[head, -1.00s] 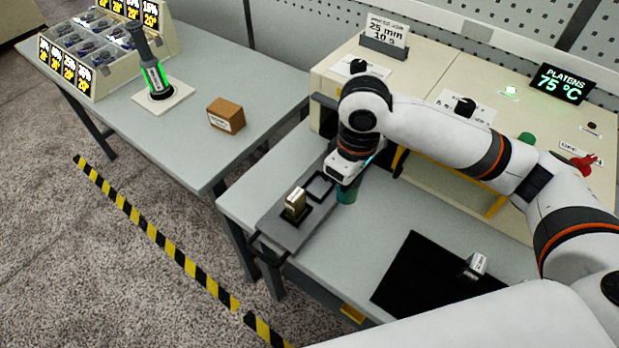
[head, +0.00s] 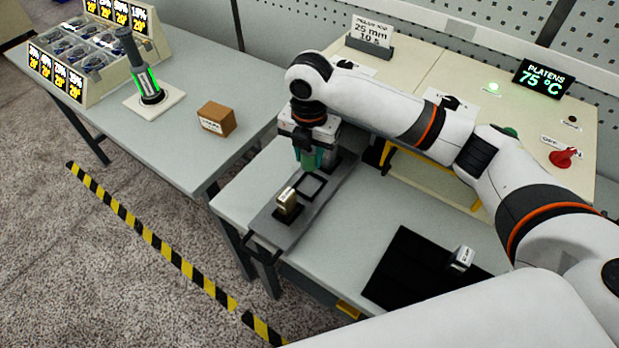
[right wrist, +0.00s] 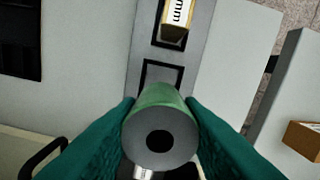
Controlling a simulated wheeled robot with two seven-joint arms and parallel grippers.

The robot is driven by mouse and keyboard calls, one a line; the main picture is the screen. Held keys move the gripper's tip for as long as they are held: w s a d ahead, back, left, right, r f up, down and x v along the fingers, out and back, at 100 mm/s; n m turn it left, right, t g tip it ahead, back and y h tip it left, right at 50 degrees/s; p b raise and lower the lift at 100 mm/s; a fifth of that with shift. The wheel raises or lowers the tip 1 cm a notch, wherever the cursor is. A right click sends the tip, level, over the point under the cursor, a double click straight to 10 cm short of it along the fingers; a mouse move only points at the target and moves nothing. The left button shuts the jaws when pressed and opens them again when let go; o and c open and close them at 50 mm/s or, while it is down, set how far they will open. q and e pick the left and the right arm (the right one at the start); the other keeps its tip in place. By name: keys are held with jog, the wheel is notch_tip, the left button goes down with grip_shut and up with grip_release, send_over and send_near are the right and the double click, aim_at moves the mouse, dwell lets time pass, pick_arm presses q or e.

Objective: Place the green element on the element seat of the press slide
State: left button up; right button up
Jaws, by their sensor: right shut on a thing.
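My right gripper (head: 311,160) is shut on the green element (head: 308,163), a green cylinder. In the right wrist view the green element (right wrist: 160,120) shows a grey end face with a dark hole, between the two teal fingers (right wrist: 160,128). The gripper holds it above the grey press slide (head: 262,214). The empty square black-framed seat (head: 310,187) lies just in front of the element; the seat (right wrist: 162,73) also shows in the right wrist view, partly hidden by the element. A gold-coloured block (head: 287,200) stands in the other frame of the slide. My left gripper is not in view.
A black mat (head: 410,275) with a small metal block (head: 461,258) lies at right. The press housing (head: 400,75) stands behind the slide. A side table holds a brown box (head: 216,118) and a green-lit cylinder (head: 147,80) on a white plate.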

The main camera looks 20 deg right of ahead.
aim_at(310, 163)
notch_tip(310, 163, down, 3)
notch_tip(310, 163, down, 4)
jog(key=shift+f+p, duration=0.2)
jog(key=shift+p, duration=0.5)
jog(key=shift+f, duration=0.1)
jog(key=shift+f, duration=0.1)
jog(key=o, duration=1)
notch_tip(310, 163, up, 12)
jog(key=b, duration=0.2)
jog(key=shift+b, duration=0.35)
